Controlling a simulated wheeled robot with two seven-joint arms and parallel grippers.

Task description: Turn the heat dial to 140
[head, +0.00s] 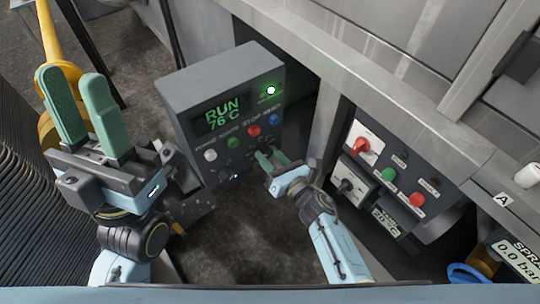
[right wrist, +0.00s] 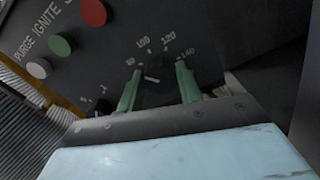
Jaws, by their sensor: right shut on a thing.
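The heat dial (right wrist: 157,92) is a dark knob on the grey control box (head: 215,85), with scale numbers 100, 120 and 140 readable around it in the right wrist view. My right gripper (head: 270,157) is at the lower right of the box's front. In the right wrist view its green fingers (right wrist: 158,84) stand on either side of the dial and are shut on it. A small white mark shows on the dial; which number it points to is hard to tell. The display (head: 221,113) reads RUN 76 C. My left gripper (head: 78,90) is open and empty, away from the box.
White (head: 210,155), green (head: 233,143), red (head: 254,131) and blue (head: 274,119) buttons sit in a row above the dial. A second panel (head: 370,175) with a red switch and more buttons stands at the right. A yellow pipe (head: 49,35) rises behind my left gripper.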

